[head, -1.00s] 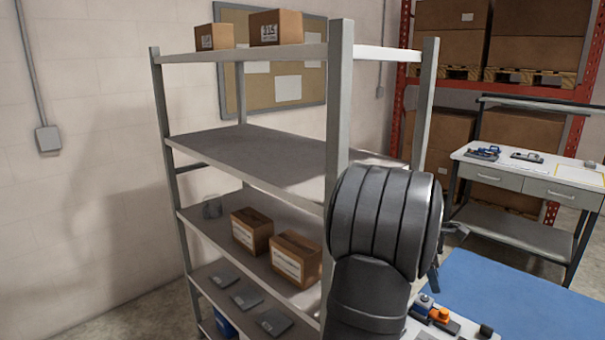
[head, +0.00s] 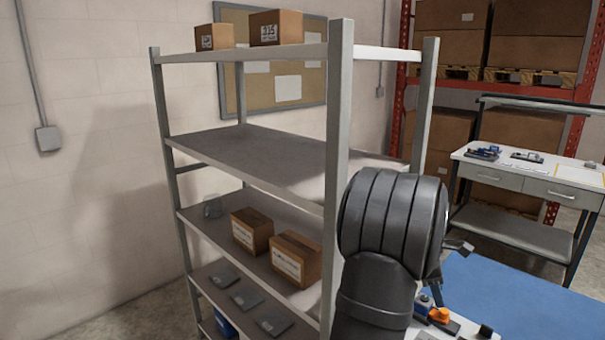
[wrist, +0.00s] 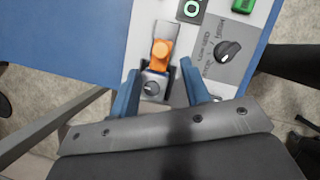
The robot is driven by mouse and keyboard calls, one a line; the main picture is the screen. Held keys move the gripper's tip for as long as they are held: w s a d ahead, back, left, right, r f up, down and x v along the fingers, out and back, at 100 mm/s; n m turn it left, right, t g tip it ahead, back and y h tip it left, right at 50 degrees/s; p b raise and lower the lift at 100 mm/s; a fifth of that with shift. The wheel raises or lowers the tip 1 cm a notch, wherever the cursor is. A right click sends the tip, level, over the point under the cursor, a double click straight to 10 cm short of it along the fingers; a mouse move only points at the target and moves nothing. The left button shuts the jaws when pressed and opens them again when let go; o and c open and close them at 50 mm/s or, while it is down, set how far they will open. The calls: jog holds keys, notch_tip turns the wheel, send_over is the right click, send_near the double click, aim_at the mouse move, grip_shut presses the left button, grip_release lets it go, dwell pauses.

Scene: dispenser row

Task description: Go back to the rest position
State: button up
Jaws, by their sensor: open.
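My gripper (wrist: 163,90) is open, with its two blue fingers spread apart in the wrist view and nothing held between them. I cannot tell the height between fingers and device. In the head view, my dark arm hides most of the gripper; only small parts show at its right edge.
A grey shelf rack (head: 340,120) with boxes stands beside my arm. Behind are a workbench (head: 505,170) and a red pallet rack (head: 587,110). Blue matting (head: 520,300) lies at right.

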aim_at(448, 313)
jog(key=x, duration=0.5)
jog(key=shift+s+f, duration=0.1)
jog(key=shift+f, duration=0.15)
jog(key=shift+s+d, duration=0.55)
jog(key=shift+d, duration=0.15)
jog(key=v, duration=1.7)
jog(key=s+d+f+m, duration=0.1)
jog(key=s+d+f, duration=0.2)
jog(key=s+d, duration=0.4)
jog(key=s+d+f+m, duration=0.2)
jog(key=s+d, duration=0.4)
jog(key=d, duration=0.7)
jog(key=s+d+f+m+g+y, duration=0.1)
jog(key=s+d+f, duration=0.4)
jog(key=d, duration=0.5)
jog(key=s, duration=0.2)
jog(key=shift+s+d+m, duration=0.2)
jog(key=shift+s+m, duration=0.15)
jog(key=shift+m, duration=0.05)
